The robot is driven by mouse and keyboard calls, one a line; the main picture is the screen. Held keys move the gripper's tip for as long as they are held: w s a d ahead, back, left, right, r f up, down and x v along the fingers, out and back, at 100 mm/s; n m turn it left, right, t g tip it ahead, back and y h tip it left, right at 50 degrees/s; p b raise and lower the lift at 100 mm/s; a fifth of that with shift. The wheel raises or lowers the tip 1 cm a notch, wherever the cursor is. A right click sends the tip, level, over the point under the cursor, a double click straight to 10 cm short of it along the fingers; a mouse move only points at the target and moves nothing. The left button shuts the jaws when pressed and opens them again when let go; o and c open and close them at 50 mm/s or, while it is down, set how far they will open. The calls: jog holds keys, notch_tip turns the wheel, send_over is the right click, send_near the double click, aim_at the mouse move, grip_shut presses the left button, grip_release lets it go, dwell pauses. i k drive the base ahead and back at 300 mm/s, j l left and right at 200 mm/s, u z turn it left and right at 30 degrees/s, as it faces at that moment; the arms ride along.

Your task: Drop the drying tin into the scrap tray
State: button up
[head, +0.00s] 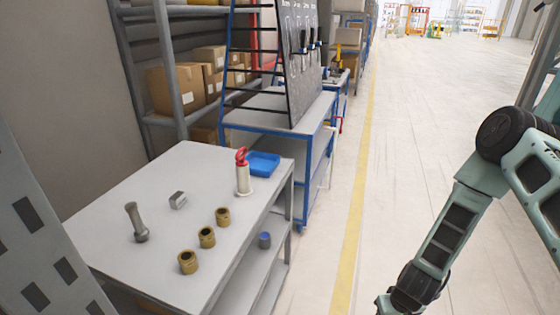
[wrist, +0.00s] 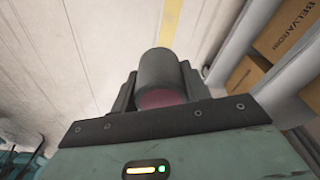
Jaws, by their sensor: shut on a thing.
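My gripper (wrist: 157,85) is shut on a dark grey cylinder, likely the drying tin (wrist: 158,68), in the wrist view. A finger presses on each side of it, and a dull red end shows near the palm. Floor lies behind it. In the head view the gripper is out of the frame; only my arm shows at the right, over the floor. A shallow blue tray (head: 264,159), likely the scrap tray, sits on the grey table (head: 165,165) at its far right corner, and looks empty.
Several brass rings (head: 207,237), a grey metal block (head: 178,200) and a grey bolt-like part (head: 137,222) are on the table. A blue-topped can (head: 265,240) is on the lower shelf. Floor right of the table is clear.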

aim_at(264, 167)
jog(key=i+l, duration=1.45)
jog(key=i+l+u, duration=0.4)
jog(key=l+u, duration=0.25)
jog(key=i+l+u, duration=0.15)
jog(key=l+u, duration=0.15)
